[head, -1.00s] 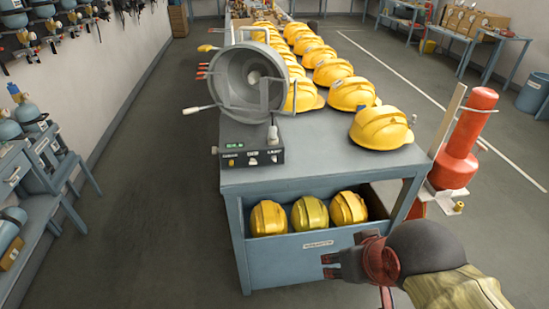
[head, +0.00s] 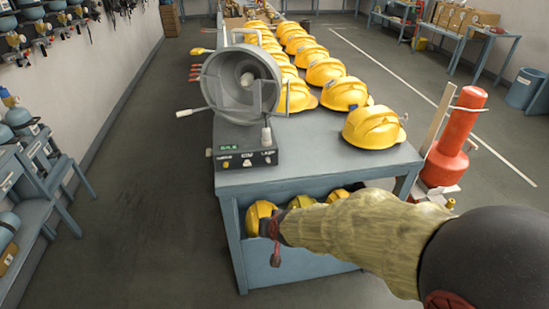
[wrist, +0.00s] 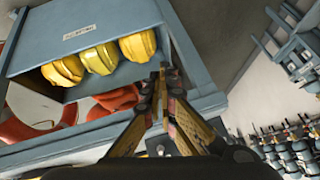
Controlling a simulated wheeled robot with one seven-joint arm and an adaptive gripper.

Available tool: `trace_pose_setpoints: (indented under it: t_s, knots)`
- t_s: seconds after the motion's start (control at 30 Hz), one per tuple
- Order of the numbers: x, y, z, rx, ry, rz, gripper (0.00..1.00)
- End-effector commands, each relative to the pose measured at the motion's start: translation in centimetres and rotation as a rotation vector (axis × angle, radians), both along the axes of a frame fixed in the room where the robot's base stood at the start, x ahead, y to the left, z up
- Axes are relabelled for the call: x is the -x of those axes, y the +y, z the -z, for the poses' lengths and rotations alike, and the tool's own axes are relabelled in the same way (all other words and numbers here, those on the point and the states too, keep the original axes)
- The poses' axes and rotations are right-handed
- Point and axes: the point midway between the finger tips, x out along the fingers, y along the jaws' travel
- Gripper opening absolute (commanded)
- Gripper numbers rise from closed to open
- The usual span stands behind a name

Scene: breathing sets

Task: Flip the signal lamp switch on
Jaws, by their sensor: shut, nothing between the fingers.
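The signal lamp (head: 240,85) is a large grey round lamp on a dark control box (head: 245,155) at the near left corner of the blue table. The box front has a green display and small labelled controls, including a small light-coloured switch (head: 268,140) standing up on the right side. The switch's setting is too small to tell. My gripper (head: 274,258) is below the tabletop, in front of the table's lower shelf, lower than the lamp box. In the wrist view my gripper (wrist: 163,68) has its fingertips together, with nothing between them. The lamp is not in the wrist view.
Yellow helmets (head: 372,126) stand in rows along the blue table (head: 330,172). More helmets (head: 260,212) sit in the shelf beneath. A red cylinder (head: 459,125) stands right of the table. The floor left of the table (head: 140,180) is clear.

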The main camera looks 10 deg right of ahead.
Motion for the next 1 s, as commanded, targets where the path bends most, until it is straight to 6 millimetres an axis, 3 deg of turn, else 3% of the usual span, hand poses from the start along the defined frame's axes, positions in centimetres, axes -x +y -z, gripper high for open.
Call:
trace_pose_setpoints:
  t_s: [0.1,0.27,0.37,0.5,0.6,0.7,1.0]
  knots:
    - [-3.7,-0.1,0.7,-0.025,-0.113,0.082,0.00]
    - [-8.3,-1.5,-0.5,-0.058,-0.301,0.206,0.00]
    - [-10.8,-2.9,-2.6,-0.076,-0.434,0.284,0.00]
    - [-13.2,-4.9,-7.1,-0.104,-0.621,0.377,0.00]
    - [-14.0,-5.9,-10.0,-0.119,-0.723,0.424,0.00]
    - [-14.2,-6.7,-11.6,-0.127,-0.787,0.450,0.00]
    - [-14.2,-7.1,-12.8,-0.141,-0.832,0.467,0.00]
